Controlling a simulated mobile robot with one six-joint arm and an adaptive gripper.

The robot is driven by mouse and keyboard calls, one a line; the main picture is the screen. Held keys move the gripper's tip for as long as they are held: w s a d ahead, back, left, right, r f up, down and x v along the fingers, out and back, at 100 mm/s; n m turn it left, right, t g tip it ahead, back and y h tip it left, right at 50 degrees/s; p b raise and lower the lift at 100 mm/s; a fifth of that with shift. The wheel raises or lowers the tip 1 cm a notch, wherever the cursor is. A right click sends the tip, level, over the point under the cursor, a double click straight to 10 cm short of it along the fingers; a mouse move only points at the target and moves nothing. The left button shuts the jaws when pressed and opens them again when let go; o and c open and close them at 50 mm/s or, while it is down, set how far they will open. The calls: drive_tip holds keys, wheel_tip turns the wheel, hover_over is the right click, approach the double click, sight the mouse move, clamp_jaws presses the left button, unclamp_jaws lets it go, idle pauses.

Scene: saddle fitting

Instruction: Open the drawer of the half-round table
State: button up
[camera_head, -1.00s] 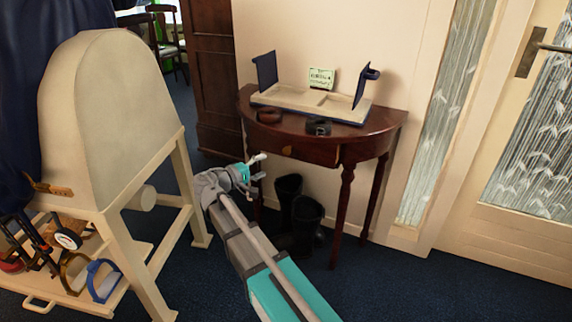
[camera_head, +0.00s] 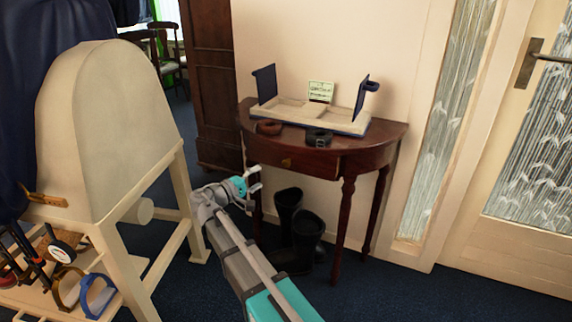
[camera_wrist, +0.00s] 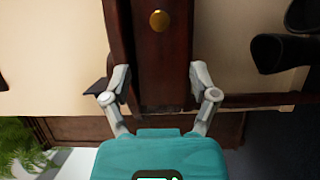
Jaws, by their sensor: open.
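The half-round table (camera_head: 392,137) is dark reddish wood and stands against the wall. Its drawer (camera_head: 318,166) looks flush with the apron, with a small brass knob (camera_head: 286,162) on its front. In the wrist view the drawer front (camera_wrist: 160,55) runs up the picture, and the round knob (camera_wrist: 159,20) is near the top, beyond my fingertips. My gripper (camera_head: 257,179) is to the left of and a little below the knob in the head view. In the wrist view my gripper (camera_wrist: 160,78) is open, its fingers apart and empty, not touching the knob.
A cream saddle rack (camera_head: 105,130) is at the left. A glazed door (camera_head: 535,150) is at the right.

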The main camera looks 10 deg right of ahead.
sight(284, 164)
drive_tip(key=x, duration=1.2)
drive_tip(key=shift+w+d, duration=0.1)
drive_tip(key=shift+d, duration=0.25)
clamp_jaws()
